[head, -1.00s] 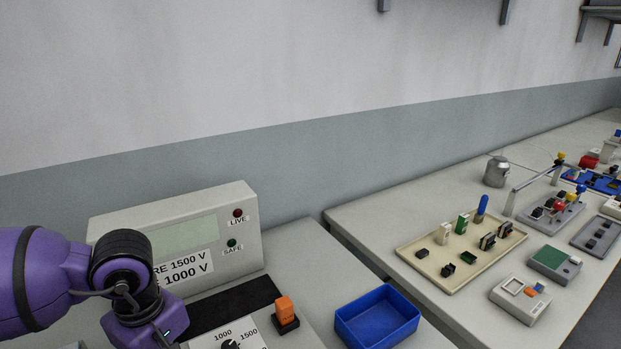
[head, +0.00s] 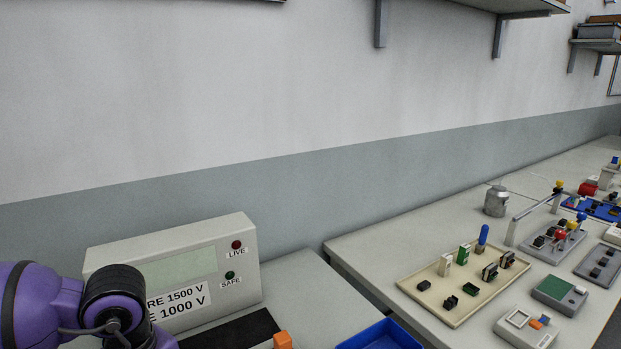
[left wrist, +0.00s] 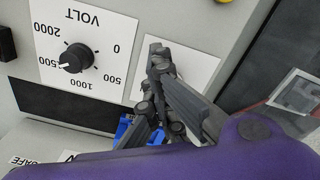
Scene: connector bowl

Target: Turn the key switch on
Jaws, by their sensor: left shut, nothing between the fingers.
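No key switch shows clearly in either view. In the left wrist view my left gripper (left wrist: 158,65) is shut and empty, its dark fingers in front of a white plate (left wrist: 199,66) beside the voltage dial. The fingers cover the middle of that plate, so whatever is mounted there is hidden. I cannot tell whether they touch it. In the head view only the purple and black arm shows at the lower left; its fingers are below the picture. My right gripper is in neither view.
The black voltage dial (left wrist: 76,58) sits close beside the fingers. The grey meter box (head: 246,262) with LIVE and SAFE lamps stands behind the panel. An orange block (head: 283,340) and a blue bin (head: 380,337) are at the bottom edge. A beige tray (head: 432,299) holds small connectors.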

